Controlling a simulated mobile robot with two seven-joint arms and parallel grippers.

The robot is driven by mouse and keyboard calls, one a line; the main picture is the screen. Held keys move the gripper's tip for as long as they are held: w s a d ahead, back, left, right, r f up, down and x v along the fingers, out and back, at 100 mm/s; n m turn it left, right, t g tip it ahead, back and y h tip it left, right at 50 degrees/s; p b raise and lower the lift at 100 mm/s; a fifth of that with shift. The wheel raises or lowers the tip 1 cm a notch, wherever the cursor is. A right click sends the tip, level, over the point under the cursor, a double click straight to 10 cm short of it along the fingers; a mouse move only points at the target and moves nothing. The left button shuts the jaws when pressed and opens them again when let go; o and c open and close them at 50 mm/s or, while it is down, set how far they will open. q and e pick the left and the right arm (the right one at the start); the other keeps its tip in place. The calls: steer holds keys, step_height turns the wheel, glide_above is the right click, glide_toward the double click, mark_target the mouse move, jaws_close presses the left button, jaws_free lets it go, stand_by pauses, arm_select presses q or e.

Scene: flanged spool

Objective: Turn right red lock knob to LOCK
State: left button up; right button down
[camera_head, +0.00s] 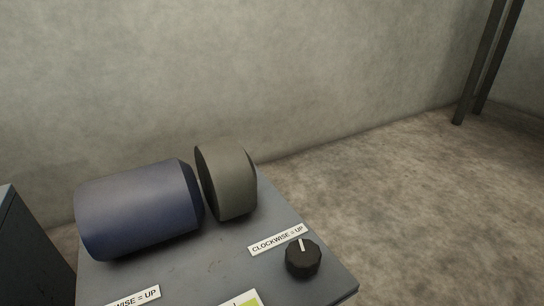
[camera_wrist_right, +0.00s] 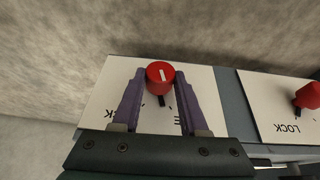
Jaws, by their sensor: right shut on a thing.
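In the right wrist view a red knob (camera_wrist_right: 160,75) with a white line on its face stands on a white label plate (camera_wrist_right: 205,85). The line runs nearly straight up and down in the picture. My right gripper (camera_wrist_right: 160,78) has its two purple fingers on either side of this knob and is shut on it. The fingers hide part of the plate's lettering. A second red knob (camera_wrist_right: 309,96) is at the right edge, on another white plate (camera_wrist_right: 262,100) with upside-down lettering that reads LOCK. My left gripper is in neither view.
In the head view a blue cylinder (camera_head: 140,208) and a grey rounded block (camera_head: 228,180) lie on a grey bench top (camera_head: 220,240). A black knob (camera_head: 303,258) with a CLOCKWISE = UP label (camera_head: 277,240) is near its right edge.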

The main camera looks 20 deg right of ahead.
steer(key=shift+w+d+f+y+b, duration=0.1)
steer(key=shift+d+y+b, duration=0.25)
steer(key=shift+y, duration=0.55)
steer(key=y+b, duration=0.1)
steer(key=b, duration=0.1)
steer(key=m+y+b, duration=0.1)
steer(key=y+b, duration=0.1)
steer(key=f+y+b, duration=0.1)
steer(key=b, duration=0.2)
steer(key=shift+d+y, duration=0.3)
steer(key=shift+y, duration=0.1)
steer(key=shift+r+m+y+b, duration=0.15)
steer(key=shift+m+y+b, duration=0.3)
steer(key=shift+y, duration=0.15)
steer(key=shift+d+y, duration=0.1)
steer(key=shift+y, duration=1)
steer(key=shift+c, duration=2.1)
jaws_free()
steer(key=shift+r, duration=0.1)
